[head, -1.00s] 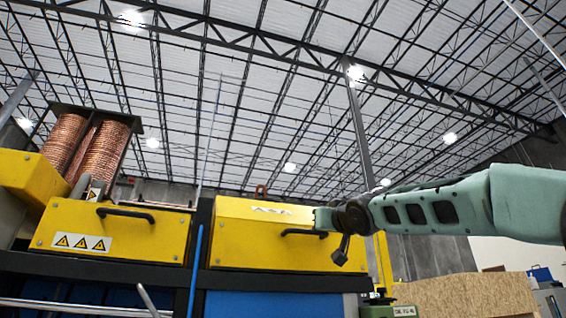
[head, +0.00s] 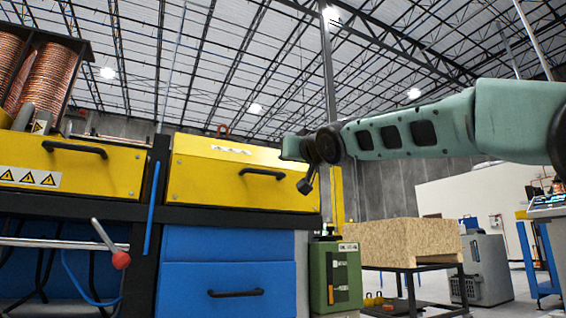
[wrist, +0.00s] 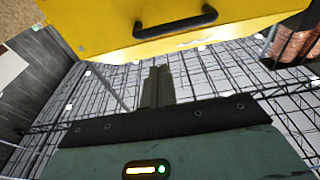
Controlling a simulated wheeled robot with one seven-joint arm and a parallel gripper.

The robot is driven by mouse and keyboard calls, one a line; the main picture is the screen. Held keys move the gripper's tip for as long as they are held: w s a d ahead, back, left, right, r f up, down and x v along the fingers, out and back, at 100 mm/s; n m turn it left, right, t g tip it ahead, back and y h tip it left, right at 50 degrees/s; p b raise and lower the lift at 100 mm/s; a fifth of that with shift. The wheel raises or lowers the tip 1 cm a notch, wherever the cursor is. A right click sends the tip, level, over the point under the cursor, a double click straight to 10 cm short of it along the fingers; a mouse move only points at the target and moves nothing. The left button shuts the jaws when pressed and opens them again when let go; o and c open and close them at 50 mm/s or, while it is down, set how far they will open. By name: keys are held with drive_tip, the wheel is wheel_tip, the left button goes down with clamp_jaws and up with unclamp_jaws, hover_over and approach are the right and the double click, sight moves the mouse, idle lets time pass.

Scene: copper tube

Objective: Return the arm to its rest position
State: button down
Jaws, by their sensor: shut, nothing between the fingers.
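My arm (head: 400,135), pale green with black joints, reaches in from the right of the head view at about the height of the yellow machine covers. Its far end is in front of the right end of the right yellow cover (head: 230,180). My gripper (wrist: 157,72) shows in the wrist view as two grey fingers pressed together, with nothing between them. Beyond the fingertips in that view is a yellow cover with a black handle (wrist: 176,22). The fingers appear apart from it, though the exact gap cannot be told. The fingertips are not clear in the head view.
The machine has blue drawers (head: 225,275) and a red-knobbed lever (head: 120,260). Copper tube coils (head: 50,80) stand at upper left. A green box (head: 335,278), a chipboard crate (head: 405,242) and a grey cabinet (head: 485,268) are at right. Open floor lies between them at the far right.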

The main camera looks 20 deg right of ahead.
drive_tip(key=shift+s+d+f+b, duration=0.15)
drive_tip(key=shift+s+f+b, duration=0.3)
drive_tip(key=shift+s, duration=0.25)
drive_tip(key=shift+s+d+f+b, duration=0.15)
drive_tip(key=shift+s+f+b, duration=0.25)
drive_tip(key=shift+s, duration=0.3)
drive_tip(key=shift+s+d+f+b, duration=0.15)
drive_tip(key=shift+s+f+b, duration=0.2)
drive_tip(key=shift+s+b, duration=0.25)
drive_tip(key=shift+p, duration=0.3)
